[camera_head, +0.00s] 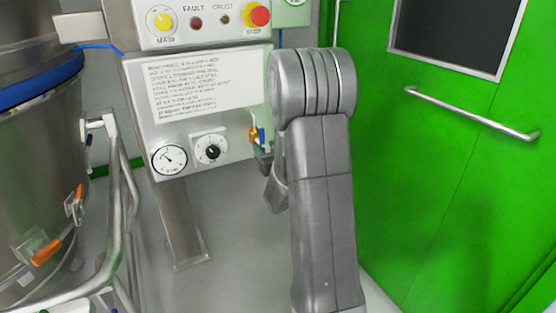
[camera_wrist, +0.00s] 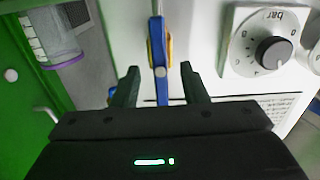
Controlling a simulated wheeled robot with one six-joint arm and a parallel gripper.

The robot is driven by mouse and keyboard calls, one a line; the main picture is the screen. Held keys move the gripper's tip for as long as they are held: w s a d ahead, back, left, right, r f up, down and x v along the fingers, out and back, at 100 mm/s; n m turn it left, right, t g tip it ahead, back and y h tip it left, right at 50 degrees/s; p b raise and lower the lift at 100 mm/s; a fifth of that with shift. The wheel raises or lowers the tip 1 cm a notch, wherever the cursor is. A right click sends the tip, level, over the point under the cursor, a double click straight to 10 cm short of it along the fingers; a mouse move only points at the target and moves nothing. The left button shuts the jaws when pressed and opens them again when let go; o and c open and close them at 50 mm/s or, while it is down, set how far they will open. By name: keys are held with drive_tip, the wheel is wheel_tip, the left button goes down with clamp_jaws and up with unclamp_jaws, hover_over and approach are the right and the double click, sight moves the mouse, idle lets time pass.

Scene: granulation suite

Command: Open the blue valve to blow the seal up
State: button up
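The blue valve (camera_wrist: 161,84) is a narrow blue lever on a brass body. In the wrist view its lever runs up and down the picture, between the two dark fingers of my gripper (camera_wrist: 160,68). The fingers are apart, with a gap on each side of the lever, so my gripper is open around it and not closed on it. In the head view the valve (camera_head: 261,136) shows at the right edge of the control panel (camera_head: 232,151), partly hidden by my arm. My gripper is mostly hidden behind my arm there.
A pressure knob marked bar (camera_wrist: 274,50) sits close beside the valve; it also shows in the head view (camera_head: 210,149) beside a round gauge (camera_head: 169,159). A red stop button (camera_head: 258,14) is above. A steel vessel (camera_head: 35,170) stands left, a green door (camera_head: 450,170) right.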

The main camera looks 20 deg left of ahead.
sight(263, 145)
drive_tip(key=p+v, duration=0.1)
drive_tip(key=v, duration=1)
drive_tip(key=shift+w, duration=0.1)
drive_tip(key=b+x, duration=0.1)
drive_tip(key=x, duration=1.2)
drive_tip(key=shift+w+a+b, duration=0.1)
drive_tip(key=shift+a+b, duration=0.2)
drive_tip(key=shift+b, duration=0.05)
drive_tip(key=shift+w+a+r, duration=0.1)
drive_tip(key=shift+w, duration=0.05)
drive_tip(key=shift+p, duration=0.35)
drive_tip(key=shift+b, duration=0.4)
